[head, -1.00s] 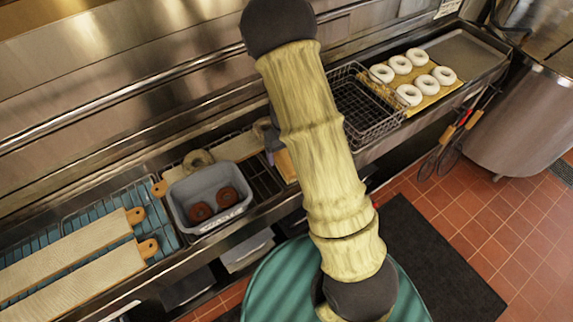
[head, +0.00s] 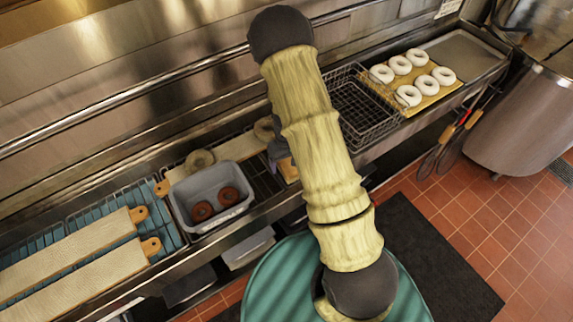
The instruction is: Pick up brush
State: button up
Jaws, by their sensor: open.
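No brush can be made out for certain in the head view. A small tan piece (head: 288,170) shows on the counter just left of my arm, but I cannot tell whether it belongs to a brush or a board. My gripper (head: 277,151) is mostly hidden behind my arm. Only a grey part of it shows at the arm's left edge, just above the tan piece. It is open. Whether it touches anything is hidden.
A grey bin (head: 211,196) holds two dark bagels. Bagels lie on a board behind it. Wooden paddles (head: 75,245) rest on a blue rack at left. A wire basket (head: 362,105) and a tray of white bagels (head: 440,88) are at right. Utensils (head: 450,140) hang at the front edge.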

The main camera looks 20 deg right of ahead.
jog(key=c, duration=1.1)
jog(key=shift+r, duration=0.15)
notch_tip(320, 180, up, 10)
jog(key=shift+f+b, duration=0.1)
jog(key=shift+b, duration=0.9)
jog(key=o, duration=0.4)
jog(key=shift+c, duration=1.3)
jog(key=shift+f, duration=0.1)
